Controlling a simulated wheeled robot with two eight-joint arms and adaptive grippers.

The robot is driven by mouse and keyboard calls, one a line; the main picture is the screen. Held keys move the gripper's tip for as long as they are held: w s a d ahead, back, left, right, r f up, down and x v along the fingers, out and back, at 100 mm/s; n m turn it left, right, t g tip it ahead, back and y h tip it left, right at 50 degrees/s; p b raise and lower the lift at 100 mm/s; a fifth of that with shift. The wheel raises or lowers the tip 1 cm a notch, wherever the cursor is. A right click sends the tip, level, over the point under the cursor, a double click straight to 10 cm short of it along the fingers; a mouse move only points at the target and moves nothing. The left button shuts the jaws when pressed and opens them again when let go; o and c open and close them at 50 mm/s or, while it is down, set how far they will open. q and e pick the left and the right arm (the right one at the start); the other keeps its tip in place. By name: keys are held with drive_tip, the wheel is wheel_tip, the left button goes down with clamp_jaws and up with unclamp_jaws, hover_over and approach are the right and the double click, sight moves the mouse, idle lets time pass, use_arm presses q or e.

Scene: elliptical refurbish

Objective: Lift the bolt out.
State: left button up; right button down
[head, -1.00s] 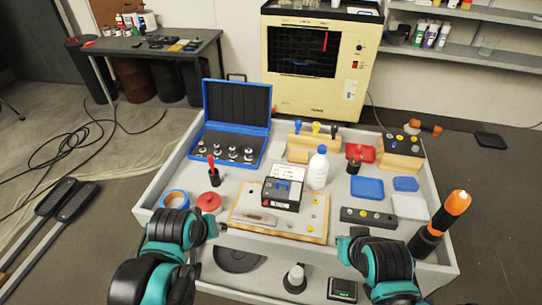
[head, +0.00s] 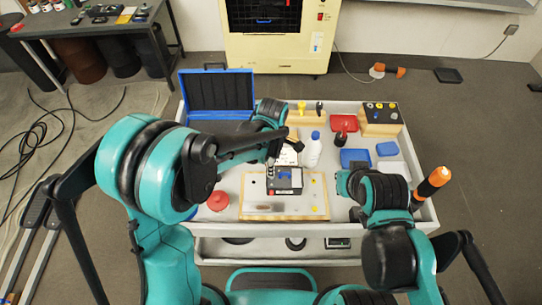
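A black box-like device (head: 286,182) with a pale label and a red mark sits on the wooden board (head: 312,207) in the middle of the cart. My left arm reaches over the cart from the left. Its gripper (head: 271,169) is just above or at the device's left top edge. The fingertips are small and dark, so I cannot tell whether they are open or hold anything. I cannot make out a bolt for certain. My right gripper (head: 344,183) is right of the board, apart from the device, and its finger opening is unclear.
The blue case (head: 217,91) stands open at the back left, its lower part hidden by my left arm. A white bottle (head: 313,150) stands close behind the device. A red round container (head: 218,201) is left of the board, and an orange-topped tool (head: 432,184) is at right.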

use_arm(q)
wheel_tip(320, 180, down, 6)
drive_tip(key=shift+b, duration=0.6)
clamp_jaws()
